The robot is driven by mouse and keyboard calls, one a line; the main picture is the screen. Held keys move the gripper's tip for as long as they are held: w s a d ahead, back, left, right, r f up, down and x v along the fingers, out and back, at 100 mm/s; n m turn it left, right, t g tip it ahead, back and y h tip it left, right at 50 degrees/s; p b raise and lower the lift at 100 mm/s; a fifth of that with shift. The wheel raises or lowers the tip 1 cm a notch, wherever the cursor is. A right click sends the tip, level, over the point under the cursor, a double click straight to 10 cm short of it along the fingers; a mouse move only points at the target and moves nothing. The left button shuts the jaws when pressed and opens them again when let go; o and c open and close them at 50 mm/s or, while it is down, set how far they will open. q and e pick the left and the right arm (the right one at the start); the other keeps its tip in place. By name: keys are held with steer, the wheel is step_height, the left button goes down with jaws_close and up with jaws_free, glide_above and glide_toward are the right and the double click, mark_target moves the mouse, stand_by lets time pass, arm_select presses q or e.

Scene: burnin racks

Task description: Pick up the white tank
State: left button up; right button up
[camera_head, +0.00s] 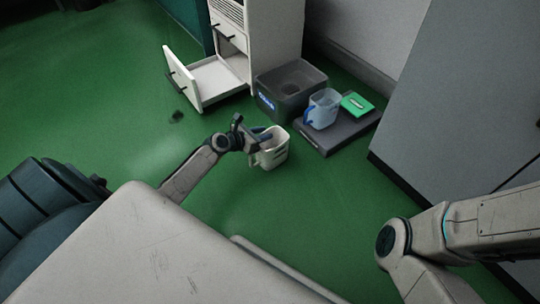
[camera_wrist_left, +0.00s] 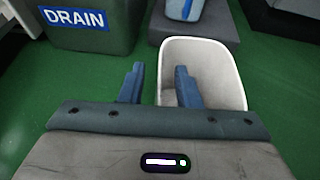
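The white tank (camera_head: 270,160) is an open-topped container that appears to stand upright on the green floor. It also shows in the left wrist view, where its open top (camera_wrist_left: 215,65) faces the camera. My left gripper (camera_head: 260,138) is at the tank's left side. In the left wrist view the two blue fingers (camera_wrist_left: 160,85) are apart. The right finger overlaps the tank's opening and the left finger is outside, with the tank's left wall between them in the picture. Contact cannot be told. My right arm shows at the lower right, but its gripper is out of view.
A grey DRAIN bin (camera_head: 290,103) stands behind the tank. Beside it, a dark low platform (camera_head: 345,137) bears a pale blue tank (camera_head: 322,110) and a green pad (camera_head: 357,103). A white cabinet (camera_head: 275,35) has an open drawer (camera_head: 215,78). The floor at left is mostly clear.

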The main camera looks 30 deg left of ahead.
arm_select(q)
steer(key=shift+w, duration=0.15)
jaws_close()
steer(key=shift+r, duration=0.1)
